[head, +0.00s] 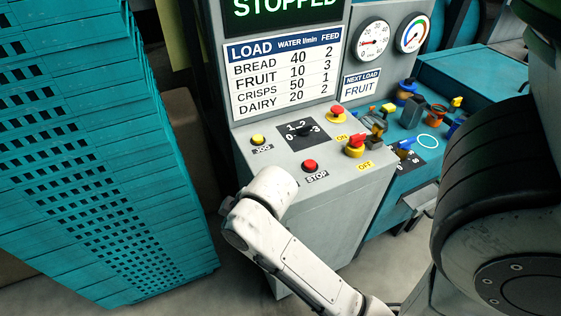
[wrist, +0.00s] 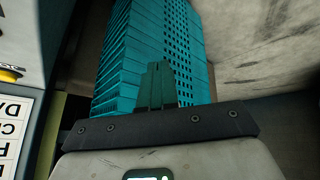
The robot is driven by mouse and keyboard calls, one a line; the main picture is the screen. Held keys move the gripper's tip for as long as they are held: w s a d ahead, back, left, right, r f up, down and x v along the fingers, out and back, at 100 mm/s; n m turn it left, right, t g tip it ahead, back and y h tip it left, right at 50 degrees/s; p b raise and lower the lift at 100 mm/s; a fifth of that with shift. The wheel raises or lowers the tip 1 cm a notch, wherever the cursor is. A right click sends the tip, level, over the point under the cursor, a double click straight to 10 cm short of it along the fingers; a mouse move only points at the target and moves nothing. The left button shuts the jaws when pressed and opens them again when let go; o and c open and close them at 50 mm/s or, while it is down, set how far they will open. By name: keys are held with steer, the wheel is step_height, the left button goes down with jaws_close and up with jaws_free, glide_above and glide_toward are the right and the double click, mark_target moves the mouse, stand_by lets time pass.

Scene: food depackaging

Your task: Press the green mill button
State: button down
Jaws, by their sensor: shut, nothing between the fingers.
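No green button shows in either view; my white arm covers the lower left part of the grey control panel (head: 345,180) in the head view. The panel shows a yellow JOG button (head: 258,140), a red STOP button (head: 310,165) and a black rotary selector (head: 300,134) marked 0 to 3. My gripper (wrist: 158,68) shows in the wrist view, its dark green fingers together with nothing between them. In the head view the fingers cannot be made out.
A tall stack of teal crates (head: 100,170) stands left of the panel and ahead of the fingers in the wrist view. A red mushroom button (head: 337,112) and a red-yellow ON/OFF switch (head: 355,146) stick up from the panel. The display (head: 285,8) reads STOPPED. A teal bench (head: 470,75) stands right.

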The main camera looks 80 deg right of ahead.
steer(key=s+d+r+h, duration=0.2)
steer(key=s+d+r, duration=0.1)
steer(key=d, duration=0.7)
steer(key=s+d+r+n+t+h, duration=0.1)
steer(key=d+r, duration=0.4)
steer(key=d, duration=0.6)
steer(key=s+h, duration=0.1)
steer(key=s, duration=0.1)
steer(key=shift+s+r, duration=0.25)
steer(key=shift+s, duration=0.15)
steer(key=shift+f, duration=0.15)
step_height(320, 180, down, 6)
steer(key=b, duration=0.7)
steer(key=shift+f+b, duration=0.2)
steer(key=shift+b, duration=0.15)
steer(key=shift+f+b, duration=0.5)
steer(key=shift+f, duration=0.6)
steer(key=shift+a+f, duration=0.1)
steer(key=shift+f, duration=0.3)
